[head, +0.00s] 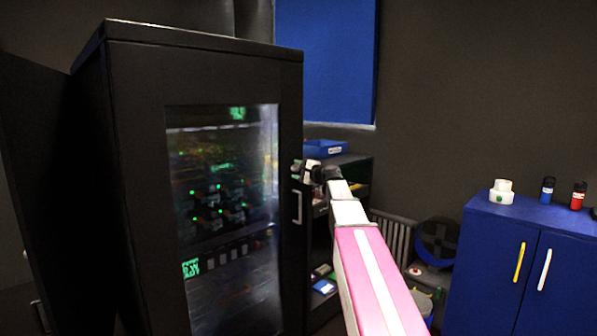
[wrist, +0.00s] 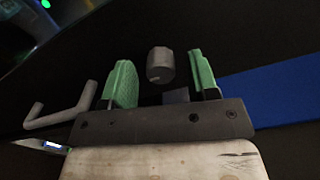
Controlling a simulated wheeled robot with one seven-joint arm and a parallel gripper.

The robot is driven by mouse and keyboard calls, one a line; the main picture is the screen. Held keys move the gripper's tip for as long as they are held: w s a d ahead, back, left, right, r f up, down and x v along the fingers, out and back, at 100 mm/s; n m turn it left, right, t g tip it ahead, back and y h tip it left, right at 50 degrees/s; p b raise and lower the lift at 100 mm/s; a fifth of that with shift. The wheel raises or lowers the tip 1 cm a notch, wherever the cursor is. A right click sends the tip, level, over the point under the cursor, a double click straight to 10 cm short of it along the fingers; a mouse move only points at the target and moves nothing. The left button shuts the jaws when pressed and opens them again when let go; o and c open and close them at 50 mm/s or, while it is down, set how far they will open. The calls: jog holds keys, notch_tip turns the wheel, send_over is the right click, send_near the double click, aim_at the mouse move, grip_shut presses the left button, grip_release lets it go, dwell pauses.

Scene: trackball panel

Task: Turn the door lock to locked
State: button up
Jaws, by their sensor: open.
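A black cabinet (head: 135,180) with a glazed door (head: 225,200) stands at the left of the head view. In the wrist view a grey round lock knob (wrist: 160,65) sits on the dark door. My gripper (wrist: 162,74) is open, with one green fingertip on either side of the knob. I see gaps on both sides, so neither finger appears to touch it. The knob's turned position is hard to read. In the head view my gripper (head: 308,172) is at the door's right edge, above the handle (head: 297,207), and hides the knob.
The same bar handle (wrist: 62,110) lies just left of my fingers in the wrist view. A dark shelf (head: 350,165) with a blue bin (head: 325,148) stands behind my gripper. A blue cabinet (head: 520,265) stands at the right.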

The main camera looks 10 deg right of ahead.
jog(key=v, duration=1.1)
